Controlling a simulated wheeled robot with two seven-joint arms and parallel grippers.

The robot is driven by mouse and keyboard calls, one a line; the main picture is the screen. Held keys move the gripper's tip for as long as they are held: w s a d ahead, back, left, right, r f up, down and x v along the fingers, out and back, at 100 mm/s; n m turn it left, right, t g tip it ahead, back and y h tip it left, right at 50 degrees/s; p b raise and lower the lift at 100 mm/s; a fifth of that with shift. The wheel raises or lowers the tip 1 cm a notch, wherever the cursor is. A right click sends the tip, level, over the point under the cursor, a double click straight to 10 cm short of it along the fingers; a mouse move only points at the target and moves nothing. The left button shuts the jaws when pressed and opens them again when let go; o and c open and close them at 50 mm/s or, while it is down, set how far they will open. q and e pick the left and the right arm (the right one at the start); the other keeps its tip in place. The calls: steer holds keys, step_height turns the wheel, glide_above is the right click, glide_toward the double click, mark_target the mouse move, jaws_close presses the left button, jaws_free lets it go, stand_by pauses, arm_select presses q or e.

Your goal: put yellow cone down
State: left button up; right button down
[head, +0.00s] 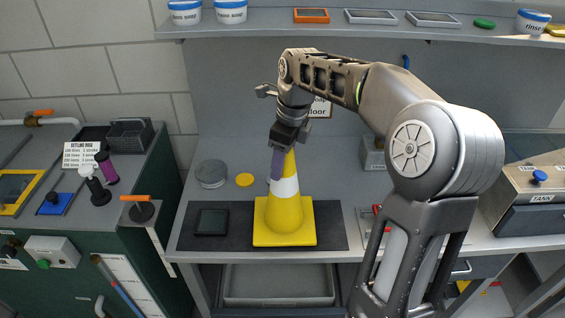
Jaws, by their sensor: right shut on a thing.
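The yellow cone (284,212) has a white band and a square yellow base. It is upright over the dark mat (334,225) on the grey bench. My right gripper (281,158) comes down from above and is shut on the cone's upper part. The gripper covers the tip of the cone. I cannot tell whether the base touches the mat or is slightly above it. My left gripper is not in view.
A small dark square item (211,222) lies on the mat left of the cone. A yellow disc (244,180) and a round grey container (211,174) sit behind it. A shelf (350,30) with tubs and trays runs above. A tank (538,180) stands at right.

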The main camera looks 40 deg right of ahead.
steer(key=shift+f, duration=0.55)
steer(key=c, duration=0.6)
jaws_free()
steer(key=shift+o, duration=0.2)
steer(key=shift+r, duration=0.4)
steer(key=r, duration=0.6)
steer(key=shift+s+d+r, duration=0.2)
steer(key=shift+s+d, duration=0.05)
steer(key=shift+s, duration=0.15)
steer(key=r+p, duration=0.2)
steer(key=r, duration=0.1)
steer(key=r+p, duration=0.1)
steer(key=r, duration=0.1)
steer(key=shift+s+d+p, duration=0.2)
steer(key=shift+s+p, duration=0.1)
steer(key=shift+s, duration=0.1)
